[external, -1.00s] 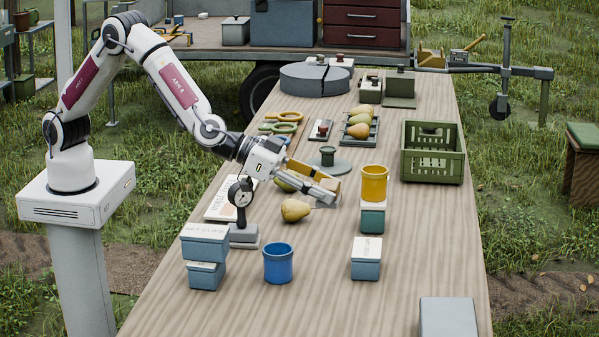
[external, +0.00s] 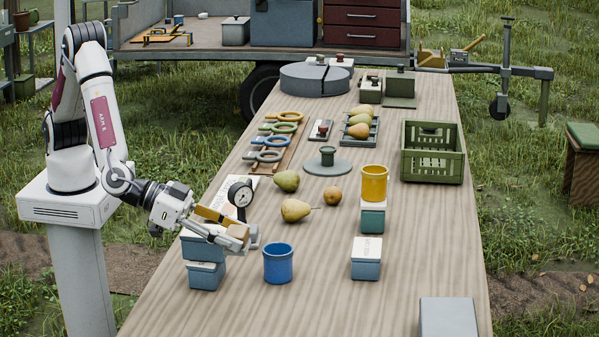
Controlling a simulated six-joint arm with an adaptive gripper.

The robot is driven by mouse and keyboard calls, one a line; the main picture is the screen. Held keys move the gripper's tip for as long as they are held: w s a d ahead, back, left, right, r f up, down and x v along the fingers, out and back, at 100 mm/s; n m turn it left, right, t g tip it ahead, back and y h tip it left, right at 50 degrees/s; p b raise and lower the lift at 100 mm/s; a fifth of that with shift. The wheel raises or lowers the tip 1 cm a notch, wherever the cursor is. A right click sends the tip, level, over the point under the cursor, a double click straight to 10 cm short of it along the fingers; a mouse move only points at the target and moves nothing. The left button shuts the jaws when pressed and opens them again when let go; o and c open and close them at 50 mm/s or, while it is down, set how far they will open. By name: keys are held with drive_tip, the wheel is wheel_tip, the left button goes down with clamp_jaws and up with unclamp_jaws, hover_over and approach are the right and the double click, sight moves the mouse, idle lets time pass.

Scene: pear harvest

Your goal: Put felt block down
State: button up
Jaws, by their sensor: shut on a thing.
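My gripper (external: 249,239) is shut on a small tan felt block (external: 237,231). It reaches in from the left, low over the front left of the table. In the picture the block sits just right of the upper of two stacked blue boxes (external: 206,273) and in front of the dial gauge (external: 240,193). The gripper partly covers the upper box and the gauge's base. I cannot tell whether the block touches anything below it.
A blue cup (external: 278,264) stands close to the right of the gripper. Pears (external: 296,210) lie mid-table. A yellow cup (external: 374,183) stands on a teal box, with another box (external: 366,262) in front. The front middle of the wooden table (external: 320,305) is clear.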

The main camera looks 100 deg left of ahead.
hover_over(235, 311)
drive_tip(key=shift+f, duration=2.55)
drive_tip(key=shift+f, duration=0.1)
drive_tip(key=shift+f, duration=3)
drive_tip(key=shift+f, duration=0.1)
drive_tip(key=shift+f, duration=1.8)
drive_tip(key=shift+f, duration=0.1)
drive_tip(key=o, duration=1.1)
